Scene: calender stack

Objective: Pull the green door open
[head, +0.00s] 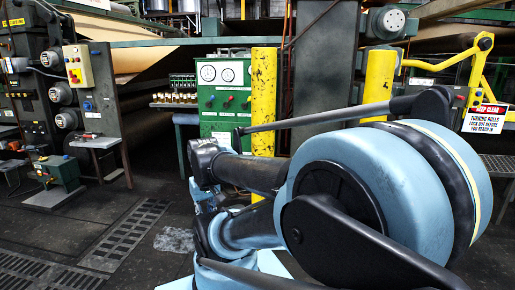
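A green cabinet (223,101) stands at the centre back of the head view. Its upright green front carries two round white gauges, with coloured buttons and a white notice below them. I cannot make out a handle, hinge or open gap on this front, so I cannot tell whether it is the door or whether it is ajar. My blue and black arm is folded across the lower centre and right, nearer than the cabinet, and hides its lower right part. I cannot make out my gripper's fingers.
Yellow posts (264,98) (379,82) stand beside and right of the cabinet. A small bench (92,142) and a green pedestal box (57,174) stand left. A warning sign (485,118) hangs right. Dark floor with grates (128,232) is open at front left.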

